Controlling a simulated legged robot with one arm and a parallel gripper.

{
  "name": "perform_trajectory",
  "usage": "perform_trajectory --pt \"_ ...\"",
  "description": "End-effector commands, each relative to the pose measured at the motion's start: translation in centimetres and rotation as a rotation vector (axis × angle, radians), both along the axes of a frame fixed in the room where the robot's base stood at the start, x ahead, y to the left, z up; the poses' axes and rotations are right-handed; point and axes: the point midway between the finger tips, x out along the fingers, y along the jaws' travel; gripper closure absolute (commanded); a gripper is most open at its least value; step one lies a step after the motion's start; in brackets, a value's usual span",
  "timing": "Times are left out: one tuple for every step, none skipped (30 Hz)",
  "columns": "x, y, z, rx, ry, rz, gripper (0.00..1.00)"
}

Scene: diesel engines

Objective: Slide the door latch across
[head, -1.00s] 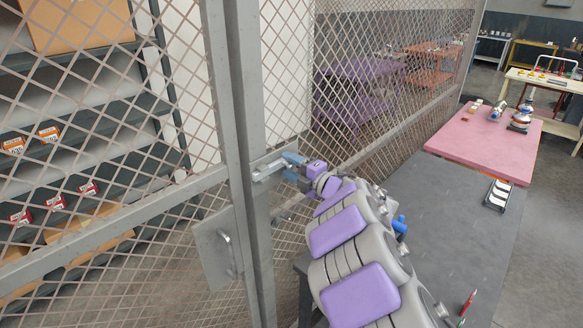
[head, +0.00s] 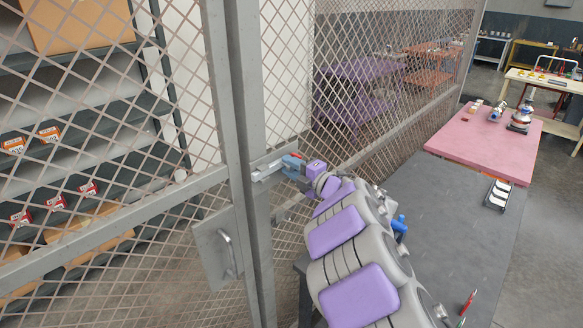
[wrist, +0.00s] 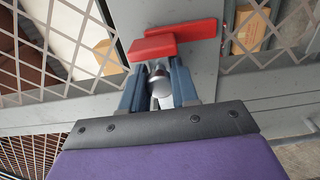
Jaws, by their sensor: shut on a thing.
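The latch (head: 267,172) is a light grey metal piece on the grey upright post of the mesh cage door. My gripper (head: 287,166) is at the latch's right end. In the wrist view, the blue fingers of my gripper (wrist: 157,88) stand on either side of a round silver latch knob (wrist: 157,71) and are shut on it. Two flat red pieces (wrist: 152,48) lie just beyond the knob, against the grey post. How far the bolt reaches is hidden from me.
A plate with a curved door handle (head: 230,255) is below the latch. Shelves with boxes stand behind the mesh at left. A dark grey table (head: 440,225) is at right under my arm, with a pink table (head: 475,150) beyond.

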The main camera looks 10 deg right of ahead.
Motion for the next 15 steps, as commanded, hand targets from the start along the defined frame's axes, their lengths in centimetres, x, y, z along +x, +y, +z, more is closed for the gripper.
perform_trajectory --pt "-0.3 0.4 -0.6 -0.004 0.008 0.001 1.00" --pt "-0.5 0.7 -0.6 -0.004 0.008 0.002 1.00" --pt "-0.8 1.2 -0.6 -0.004 0.008 0.002 1.00" --pt "-1.1 1.6 -0.6 -0.005 0.007 0.004 1.00" --pt "-1.3 2.0 -0.6 -0.006 0.006 0.004 1.00" --pt "-1.7 2.4 -0.6 -0.006 0.006 0.003 1.00" --pt "-2.0 2.8 -0.6 -0.005 0.007 0.002 1.00" --pt "-2.2 3.1 -0.7 -0.006 0.009 0.001 1.00" --pt "-2.5 3.5 -0.7 -0.006 0.009 0.001 1.00" --pt "-2.7 3.8 -0.7 -0.006 0.009 0.001 1.00" --pt "-2.9 4.0 -0.7 -0.005 0.009 0.001 1.00" --pt "-3.0 4.3 -0.6 -0.006 0.008 0.001 1.00" --pt "-3.1 4.4 -0.6 -0.005 0.009 0.002 1.00" --pt "-3.2 4.5 -0.6 -0.005 0.009 0.002 1.00" --pt "-3.3 4.6 -0.5 -0.005 0.009 0.002 1.00"
